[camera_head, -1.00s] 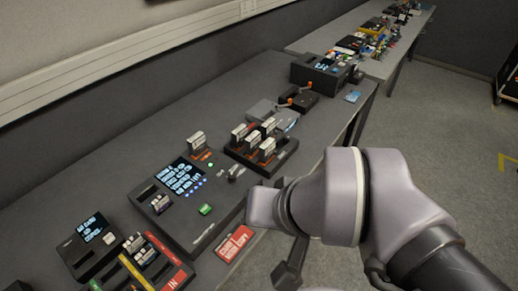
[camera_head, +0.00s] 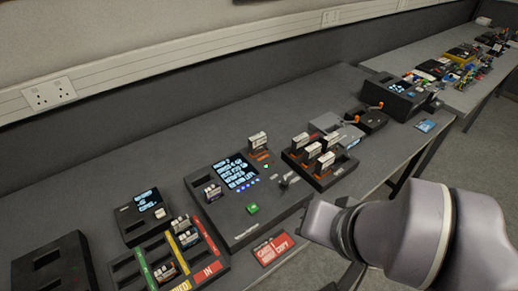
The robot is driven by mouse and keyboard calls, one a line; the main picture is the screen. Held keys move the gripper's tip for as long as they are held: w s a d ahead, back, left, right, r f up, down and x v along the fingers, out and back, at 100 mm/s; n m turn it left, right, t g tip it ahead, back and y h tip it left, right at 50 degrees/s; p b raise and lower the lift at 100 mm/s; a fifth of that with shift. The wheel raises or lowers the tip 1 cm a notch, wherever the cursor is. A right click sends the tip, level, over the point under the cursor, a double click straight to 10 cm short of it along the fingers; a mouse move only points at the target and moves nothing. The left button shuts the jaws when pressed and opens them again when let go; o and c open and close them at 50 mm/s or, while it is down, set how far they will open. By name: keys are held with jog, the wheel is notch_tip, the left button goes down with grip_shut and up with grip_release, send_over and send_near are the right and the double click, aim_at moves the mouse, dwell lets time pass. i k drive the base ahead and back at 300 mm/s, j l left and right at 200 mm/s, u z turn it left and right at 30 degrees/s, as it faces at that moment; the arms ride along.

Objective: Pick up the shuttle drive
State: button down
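I cannot tell which drive is the shuttle drive, as the labels are too small to read. Several white-labelled drives stand upright in a black rack (camera_head: 340,171) on the bench. One drive (camera_head: 258,141) stands at the back of a black console (camera_head: 232,226) with a lit screen, and another drive (camera_head: 212,191) sits in its left slot. More drives stand in a tray (camera_head: 208,272) with green, yellow and red strips. My pale arm crosses the lower right, in front of the bench edge. My gripper's fingers do not show.
A small black unit with a screen (camera_head: 144,216) and a black box (camera_head: 55,267) lie at the left. A red card (camera_head: 273,248) lies at the front edge. Devices with orange knobs (camera_head: 371,119) stand farther back. A wall lies behind the bench.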

aim_at(257, 144)
jog(key=i+l+u, duration=0.55)
jog(key=l, duration=0.35)
jog(key=i+l+u, duration=0.2)
jog(key=l, duration=0.15)
